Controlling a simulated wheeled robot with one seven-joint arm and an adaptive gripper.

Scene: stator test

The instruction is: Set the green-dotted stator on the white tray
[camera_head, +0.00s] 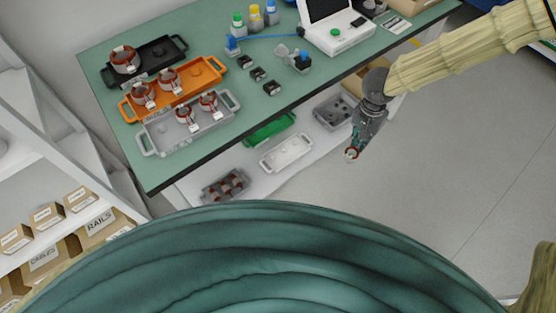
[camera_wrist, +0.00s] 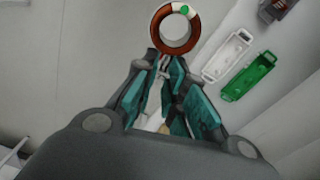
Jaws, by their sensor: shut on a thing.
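My gripper (camera_head: 355,146) is shut on a stator (camera_head: 350,154), out over open floor to the right of the table. In the wrist view the stator (camera_wrist: 157,30) is a brown-red ring with white parts and a green dot at its top right, held at the fingertips (camera_wrist: 168,57). An empty white tray (camera_head: 286,152) lies on the low shelf under the table, left of my gripper. It also shows in the wrist view (camera_wrist: 229,56), to the right of the stator and apart from it.
The table (camera_head: 240,108) overhangs the shelf. On it are black (camera_head: 178,45), orange (camera_head: 205,72) and light grey (camera_head: 228,100) trays with stators. Floor at right is clear.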

